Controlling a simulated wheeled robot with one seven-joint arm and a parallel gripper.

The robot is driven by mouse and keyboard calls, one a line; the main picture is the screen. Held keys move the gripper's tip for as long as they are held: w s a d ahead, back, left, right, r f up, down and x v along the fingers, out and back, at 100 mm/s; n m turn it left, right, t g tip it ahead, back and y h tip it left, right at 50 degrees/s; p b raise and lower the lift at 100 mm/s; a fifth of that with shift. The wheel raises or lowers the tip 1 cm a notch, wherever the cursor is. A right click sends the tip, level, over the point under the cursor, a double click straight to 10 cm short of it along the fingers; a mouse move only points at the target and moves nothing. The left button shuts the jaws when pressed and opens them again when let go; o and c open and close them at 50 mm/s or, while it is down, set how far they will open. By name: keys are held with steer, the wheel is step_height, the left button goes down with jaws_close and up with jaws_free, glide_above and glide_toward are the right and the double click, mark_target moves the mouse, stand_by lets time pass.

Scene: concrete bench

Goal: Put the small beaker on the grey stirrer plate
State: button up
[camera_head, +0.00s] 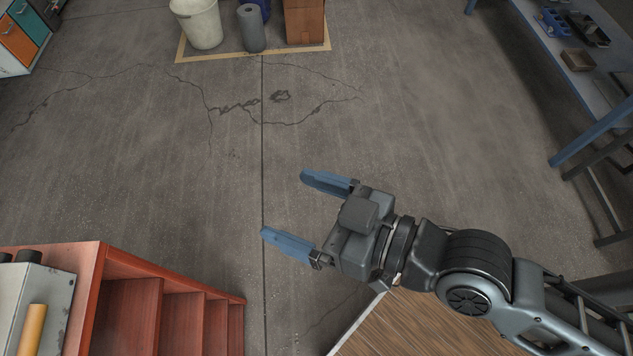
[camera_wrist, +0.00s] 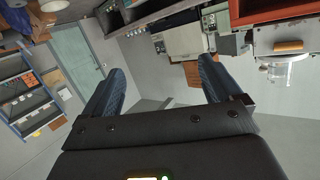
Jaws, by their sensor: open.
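My gripper (camera_head: 283,205) is open, its two blue fingers spread wide with nothing between them, over bare concrete floor in the head view. In the wrist view my gripper (camera_wrist: 162,72) is also open and empty, facing the room. I cannot make out the small beaker or the grey stirrer plate for certain. A clear, pale object (camera_wrist: 285,70) at the right of the wrist view may be glassware, but it is too small to tell. It is well apart from the fingers.
A red-brown stepped wooden unit (camera_head: 170,285) stands at lower left, beside a grey box (camera_head: 45,285). A wooden surface (camera_head: 405,325) lies under my arm. A blue-framed bench (camera_head: 590,85) is at upper right. A white bin (camera_head: 200,25) stands far back. The middle floor is clear.

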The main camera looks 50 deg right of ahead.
steer(key=s+d+r+m+h, duration=0.1)
steer(key=s+d+h, duration=0.1)
steer(key=s+d, duration=0.2)
steer(key=s+d+r+m+h, duration=0.1)
steer(key=s+d, duration=0.3)
steer(key=s, duration=0.7)
steer(key=shift+d+h, duration=0.25)
steer(key=shift+h, duration=0.65)
steer(key=shift+c, duration=0.2)
